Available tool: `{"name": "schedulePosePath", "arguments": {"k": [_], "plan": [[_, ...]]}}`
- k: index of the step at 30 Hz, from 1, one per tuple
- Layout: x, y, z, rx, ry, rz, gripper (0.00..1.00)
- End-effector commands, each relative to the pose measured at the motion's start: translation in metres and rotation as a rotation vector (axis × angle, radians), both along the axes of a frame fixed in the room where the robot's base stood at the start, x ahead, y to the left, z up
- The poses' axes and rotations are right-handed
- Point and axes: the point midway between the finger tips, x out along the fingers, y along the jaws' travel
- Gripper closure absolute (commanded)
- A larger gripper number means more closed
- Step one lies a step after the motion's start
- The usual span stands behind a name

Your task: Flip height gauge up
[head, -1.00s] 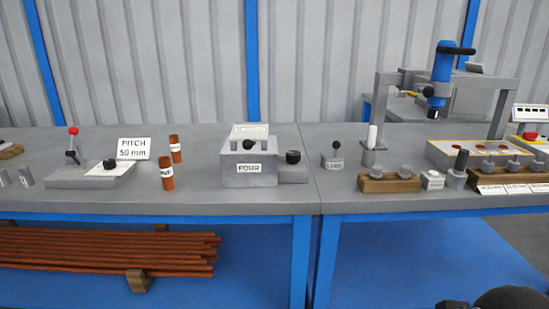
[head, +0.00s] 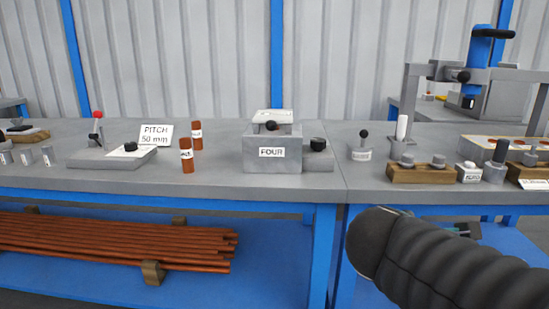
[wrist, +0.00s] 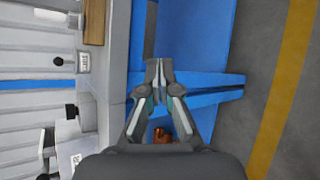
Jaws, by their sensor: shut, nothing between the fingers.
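No part carries a readable height gauge label. A small grey block (head: 361,154) with a short upright stem, a black ball knob (head: 363,133) and a white label too small to read stands on the bench near the seam. The block also shows in the wrist view (wrist: 82,62), turned sideways. My gripper (wrist: 158,66) is shut and empty, its fingertips close together. In the wrist view it is apart from the block and in front of the bench edge. In the head view, my dark arm fills the lower right.
Left of the block is a grey box marked FOUR (head: 271,154) with black knobs. On its right are a white-topped post (head: 401,130) and a wooden holder (head: 420,173). Red-brown rods (head: 110,240) lie on the lower shelf. The bench's front edge (head: 200,195) is clear.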

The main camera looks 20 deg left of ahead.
Motion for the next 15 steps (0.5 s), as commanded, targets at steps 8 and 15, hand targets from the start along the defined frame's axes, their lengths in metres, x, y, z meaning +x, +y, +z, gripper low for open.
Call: {"name": "schedulePosePath", "arguments": {"k": [8,15], "plan": [[0.039,0.161,0.03,-0.645,-0.234,0.496,1.0],[0.025,0.261,0.049,-0.973,-0.422,0.694,1.0]]}}
